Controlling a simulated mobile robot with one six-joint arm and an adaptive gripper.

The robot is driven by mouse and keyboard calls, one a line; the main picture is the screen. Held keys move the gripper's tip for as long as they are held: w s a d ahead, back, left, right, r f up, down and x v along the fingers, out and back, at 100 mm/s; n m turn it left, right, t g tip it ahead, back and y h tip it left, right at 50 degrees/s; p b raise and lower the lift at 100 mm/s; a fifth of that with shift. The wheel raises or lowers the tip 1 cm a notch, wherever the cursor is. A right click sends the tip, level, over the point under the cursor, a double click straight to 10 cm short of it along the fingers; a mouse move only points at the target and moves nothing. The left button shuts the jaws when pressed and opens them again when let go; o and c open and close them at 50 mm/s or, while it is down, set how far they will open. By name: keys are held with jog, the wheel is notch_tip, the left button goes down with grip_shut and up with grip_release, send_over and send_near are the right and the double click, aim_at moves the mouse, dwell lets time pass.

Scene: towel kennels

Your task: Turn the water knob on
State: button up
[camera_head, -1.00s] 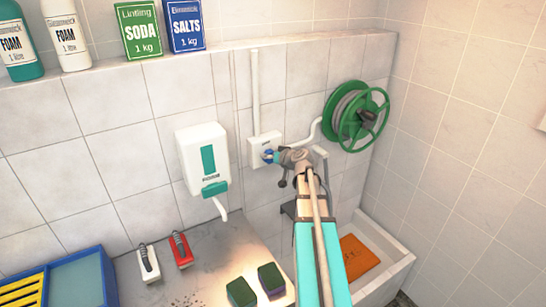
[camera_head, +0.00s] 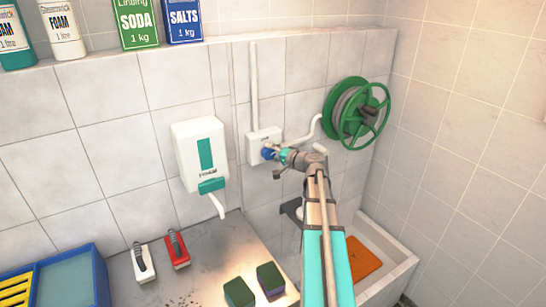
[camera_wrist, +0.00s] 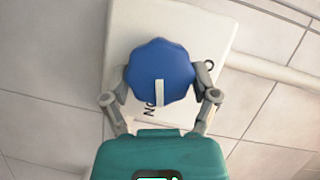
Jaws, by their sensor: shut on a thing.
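The blue water knob (camera_wrist: 160,72) with a white mark sits on a white wall box (camera_wrist: 128,30). In the wrist view my gripper (camera_wrist: 160,75) has one finger on each side of the knob, shut on it. The white mark points toward the bottom of that view, and part of a dark label shows beside it on the box. In the head view the knob (camera_head: 268,153) is a small blue spot on the box (camera_head: 256,137), partly hidden by my gripper (camera_head: 275,154).
A green hose reel (camera_head: 357,113) is on the wall to the right. A white dispenser (camera_head: 198,150) hangs to the left. Below are a basin (camera_head: 398,262) with an orange mat (camera_head: 362,258), two brushes and two sponges on the counter. Bottles and boxes line the ledge.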

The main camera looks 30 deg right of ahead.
jog(key=shift+f+m+t+y+b, duration=0.15)
jog(key=shift+m+t+y+b, duration=0.25)
jog(key=shift+m+b, duration=0.7)
jog(key=shift+m, duration=0.4)
jog(key=o, duration=1)
jog(key=shift+w, duration=0.1)
jog(key=shift+s, duration=0.2)
jog(key=v, duration=1.1)
jog(key=shift+s, duration=0.3)
jog(key=shift+d+f, duration=0.1)
